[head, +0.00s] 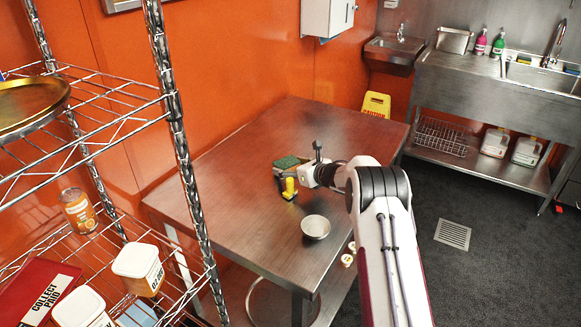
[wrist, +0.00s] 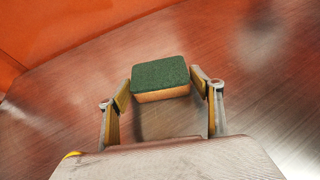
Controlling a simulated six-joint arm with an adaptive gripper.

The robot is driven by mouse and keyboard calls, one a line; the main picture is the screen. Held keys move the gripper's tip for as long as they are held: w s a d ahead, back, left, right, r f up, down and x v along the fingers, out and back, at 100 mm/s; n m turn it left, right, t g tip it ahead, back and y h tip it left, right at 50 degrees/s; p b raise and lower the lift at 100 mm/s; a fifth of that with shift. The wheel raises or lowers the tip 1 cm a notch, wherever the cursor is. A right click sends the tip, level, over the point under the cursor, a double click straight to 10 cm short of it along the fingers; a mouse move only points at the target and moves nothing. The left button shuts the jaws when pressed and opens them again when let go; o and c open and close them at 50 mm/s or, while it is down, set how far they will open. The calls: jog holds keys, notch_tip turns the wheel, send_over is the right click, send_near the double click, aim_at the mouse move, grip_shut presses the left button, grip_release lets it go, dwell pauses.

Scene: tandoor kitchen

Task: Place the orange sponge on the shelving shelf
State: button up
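The orange sponge (wrist: 162,95) has a green scouring layer on top. In the wrist view it sits between the two spread fingertips of my gripper (wrist: 161,88), one close to each end. Whether the fingers press on it or only flank it cannot be told. The wire shelving (head: 110,137) stands at the left, with a middle and a lower shelf in view.
A metal bowl (head: 316,227) stands on the steel table (head: 225,190) near my arm. The upper shelf holds a brass tray (head: 30,108). The upper shelf's right part is bare.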

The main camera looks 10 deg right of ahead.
aim_at(290, 165)
jog(key=shift+r, duration=0.2)
jog(key=shift+v, duration=1.25)
jog(key=shift+s+d+r, duration=0.1)
jog(key=shift+s+r, duration=0.15)
notch_tip(290, 165, up, 7)
jog(key=shift+f, duration=0.2)
